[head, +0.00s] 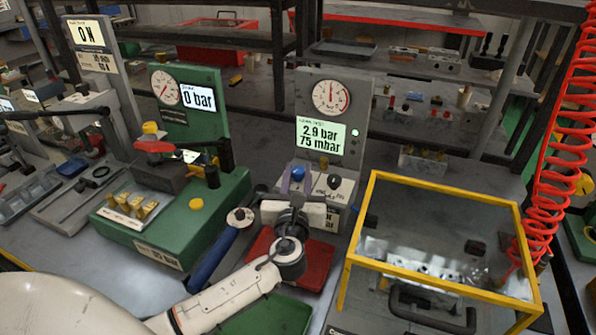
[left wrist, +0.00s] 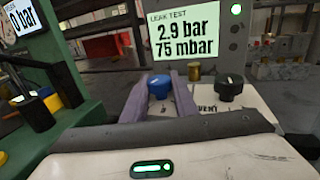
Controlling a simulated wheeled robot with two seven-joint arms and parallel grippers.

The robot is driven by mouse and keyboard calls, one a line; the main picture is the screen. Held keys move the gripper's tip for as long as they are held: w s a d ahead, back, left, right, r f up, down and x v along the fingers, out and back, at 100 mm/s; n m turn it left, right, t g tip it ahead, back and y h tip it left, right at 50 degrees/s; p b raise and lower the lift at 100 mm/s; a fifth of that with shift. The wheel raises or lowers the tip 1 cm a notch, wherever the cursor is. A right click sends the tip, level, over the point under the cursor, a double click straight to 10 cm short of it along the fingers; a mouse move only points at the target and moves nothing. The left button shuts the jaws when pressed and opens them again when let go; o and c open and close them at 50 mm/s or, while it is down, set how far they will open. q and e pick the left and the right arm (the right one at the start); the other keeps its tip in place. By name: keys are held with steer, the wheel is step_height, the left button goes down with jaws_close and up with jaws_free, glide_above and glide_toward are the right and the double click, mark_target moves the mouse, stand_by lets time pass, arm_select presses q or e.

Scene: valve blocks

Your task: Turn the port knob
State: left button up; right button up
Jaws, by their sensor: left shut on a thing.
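The grey leak test stand (head: 361,103) has a dial gauge (head: 332,97) and a green display (head: 320,135) reading 2.9 bar and 75 mbar. Two knobs sit on its base, a blue knob (left wrist: 160,87) on the left and a black knob (left wrist: 230,87) marked VENT on the right. The label by the blue knob is mostly hidden, so I cannot read it. My left gripper (left wrist: 159,98) is shut on the blue knob, with one purple-grey finger on each side. In the head view the gripper (head: 294,184) comes from below and hides part of the base. My right gripper is out of view.
A green stand (head: 214,125) showing 0 bar, with a red lever and brass fittings, is to the left. A yellow-framed clear box (head: 440,188) is close on the right. A blue-handled tool (head: 213,255) and a red block (head: 317,262) lie near my arm. A red coiled hose (head: 560,130) hangs at right.

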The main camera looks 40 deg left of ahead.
arm_select(q)
steer(key=shift+r+y, duration=0.1)
steer(key=shift+y, duration=0.2)
steer(key=o, duration=1.1)
steer(key=shift+c, duration=0.2)
steer(key=v, duration=1)
steer(key=shift+s+d, duration=0.15)
